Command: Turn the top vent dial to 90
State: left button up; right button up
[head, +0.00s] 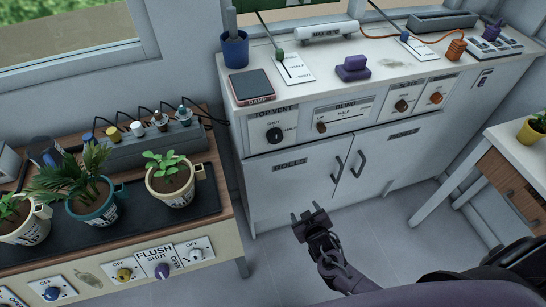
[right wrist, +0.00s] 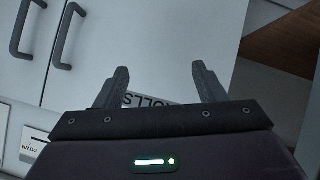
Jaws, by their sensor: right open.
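The top vent dial (head: 274,135) is a dark round knob on a white plate labelled TOP VENT, with SHUT and HALF marks around it. It sits at the left end of the white cabinet's upper front. The dial cannot be made out in that view. My left gripper is not in view.
Door handles (head: 338,168) stick out below. The plant bench (head: 235,208) with potted plants stands at left; a white table (head: 528,150) stands at right. The floor between is clear.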

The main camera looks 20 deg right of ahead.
jog(key=w+a+r+t+b, duration=0.35)
jog(key=w+r, duration=0.25)
jog(key=r, duration=0.5)
jog(key=m+t+b, duration=0.1)
jog(key=t+b, duration=0.1)
jog(key=t, duration=0.1)
send_near(276, 139)
jog(key=w+f, duration=0.1)
jog(key=shift+m+y, duration=0.3)
jog(key=w, duration=0.4)
jog(key=w+r, duration=0.1)
jog(key=w, duration=0.1)
jog(key=shift+w+d+p, duration=0.2)
jog(key=shift+w+p, duration=0.1)
jog(key=shift+w, duration=0.1)
jog(key=shift+w+f, duration=0.1)
jog(key=shift+w, duration=0.4)
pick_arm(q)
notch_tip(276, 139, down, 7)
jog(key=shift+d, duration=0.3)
pick_arm(e)
jog(key=c, duration=1)
